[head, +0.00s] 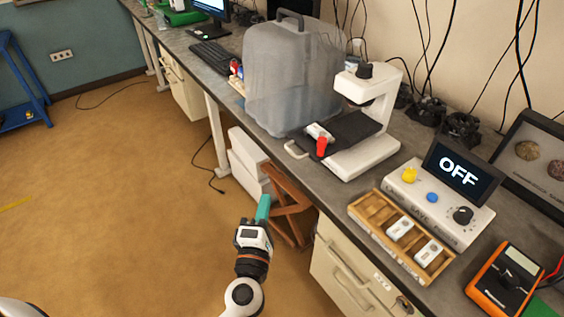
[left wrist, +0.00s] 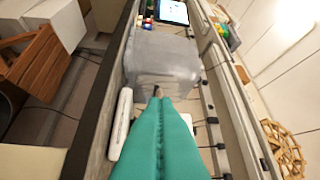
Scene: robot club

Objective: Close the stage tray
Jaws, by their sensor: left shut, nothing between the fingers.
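The stage tray (head: 350,128) is a dark flat plate on the white microscope-like instrument (head: 372,150). It sticks out to the left of the white body. A pale loop handle (head: 294,151) is at its left, near the bench's front edge. A red piece (head: 321,146) and a small pale block (head: 318,131) are at its near left end. My left gripper (head: 264,204), with teal fingers, is shut and empty. In the head view it appears below and left of the handle, apart from it. The teal fingers also fill the left wrist view's middle (left wrist: 160,120). My right gripper is not in view.
A translucent grey cover (head: 285,85) stands left of the instrument. To the right are a wooden slide tray (head: 365,211), a control box showing OFF (head: 430,205) and an orange multimeter (head: 503,280). A wooden stool (head: 290,205) stands below the bench. The floor at left is clear.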

